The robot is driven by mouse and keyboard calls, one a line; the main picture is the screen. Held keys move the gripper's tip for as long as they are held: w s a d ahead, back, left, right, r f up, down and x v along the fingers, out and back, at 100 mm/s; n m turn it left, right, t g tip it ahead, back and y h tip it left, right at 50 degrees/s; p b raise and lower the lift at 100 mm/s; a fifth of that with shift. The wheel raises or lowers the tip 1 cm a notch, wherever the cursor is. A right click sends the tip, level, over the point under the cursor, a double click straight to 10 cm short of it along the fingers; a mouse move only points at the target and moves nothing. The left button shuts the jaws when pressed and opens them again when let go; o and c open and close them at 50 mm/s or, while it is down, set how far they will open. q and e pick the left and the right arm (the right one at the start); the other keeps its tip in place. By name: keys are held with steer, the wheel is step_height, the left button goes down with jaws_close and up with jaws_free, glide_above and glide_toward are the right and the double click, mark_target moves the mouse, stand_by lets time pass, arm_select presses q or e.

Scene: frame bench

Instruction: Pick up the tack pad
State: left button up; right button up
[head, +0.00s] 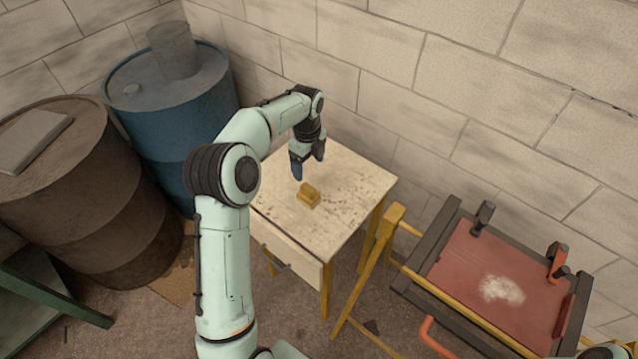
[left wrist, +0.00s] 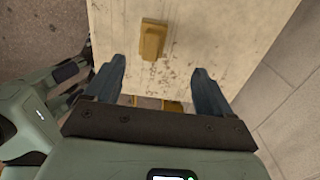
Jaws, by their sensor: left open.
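The tack pad appears to be the small yellow-brown block (head: 308,196) lying on the small wooden table (head: 345,185). In the left wrist view the block (left wrist: 153,40) lies on the pale tabletop (left wrist: 205,30), ahead of and between the fingers' lines, slightly left of centre. My left gripper (head: 307,172) is above the table, just behind the block in the head view, pointing down. Its fingers (left wrist: 157,85) are apart with nothing between them. The block is clear of the fingers.
A blue drum (head: 165,110) and a rusty brown drum (head: 80,200) stand left of the table. A yellow trestle (head: 372,265) holds a red panel (head: 475,262) with clamps and a white powdery patch at right. A block wall (head: 440,90) runs behind. The tabletop around the block is clear.

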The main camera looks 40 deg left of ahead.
mark_target(308, 194)
arm_select(q)
steer(key=f, duration=0.4)
steer(key=s+f, duration=0.1)
steer(key=f, duration=0.2)
steer(key=shift+f+b, duration=0.1)
steer(key=shift+b, duration=0.2)
steer(key=shift+f, duration=0.5)
steer(key=f, duration=0.4)
steer(key=shift+s+d+f, duration=0.15)
steer(key=shift+s+d, duration=0.05)
steer(key=shift+d, duration=0.05)
steer(key=shift+f, duration=0.25)
steer(key=c, duration=1.1)
